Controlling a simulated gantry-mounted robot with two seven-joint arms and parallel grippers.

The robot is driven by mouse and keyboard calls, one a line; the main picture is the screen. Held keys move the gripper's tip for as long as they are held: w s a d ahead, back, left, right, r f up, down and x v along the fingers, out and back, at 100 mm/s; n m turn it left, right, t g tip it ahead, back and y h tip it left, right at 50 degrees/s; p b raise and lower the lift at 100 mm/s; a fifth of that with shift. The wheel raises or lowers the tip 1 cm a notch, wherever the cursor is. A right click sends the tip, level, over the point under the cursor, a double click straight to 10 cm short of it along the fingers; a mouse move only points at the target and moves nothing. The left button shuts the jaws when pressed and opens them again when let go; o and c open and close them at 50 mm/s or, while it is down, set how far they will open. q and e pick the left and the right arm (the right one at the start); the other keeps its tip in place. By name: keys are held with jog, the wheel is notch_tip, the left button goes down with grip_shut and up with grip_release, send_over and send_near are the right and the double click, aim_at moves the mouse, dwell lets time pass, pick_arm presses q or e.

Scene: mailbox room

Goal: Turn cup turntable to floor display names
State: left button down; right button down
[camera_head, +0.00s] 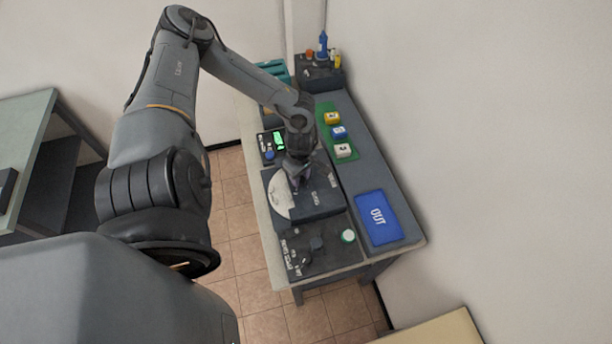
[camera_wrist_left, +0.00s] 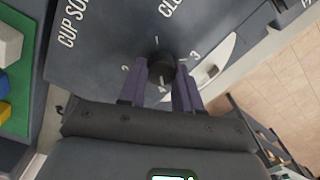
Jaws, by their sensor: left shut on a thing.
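My left gripper (camera_head: 294,182) reaches down over a dark panel marked "CUP SO…" in the left wrist view (camera_wrist_left: 95,45). Its two fingers are shut on a small black knob (camera_wrist_left: 161,66), with position marks such as 2 and 3 around it. A pale turntable disc (camera_head: 280,199) shows at the left of the panel, partly under the gripper; part of it also shows in the wrist view (camera_wrist_left: 217,62). A lit green display (camera_head: 279,140) sits on a dark box behind the panel; its text is too small to read. My right gripper is not in view.
A green mat (camera_head: 325,117) holds yellow, blue and white blocks at the right of the bench. A blue "OUT" tray (camera_head: 379,217) lies near the front right. Another control panel (camera_head: 318,252) with a knob and pale green button is at the front. Walls border the bench's right side.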

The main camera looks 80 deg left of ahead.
aim_at(301, 178)
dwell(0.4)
pick_arm(q)
jog(key=c, duration=0.8)
grip_release()
jog(key=shift+d, duration=0.1)
jog(key=shift+r, duration=0.1)
notch_tip(301, 178, up, 11)
jog(key=shift+w+f+p, duration=0.15)
jog(key=shift+f+p, duration=0.05)
jog(key=shift+p, duration=0.1)
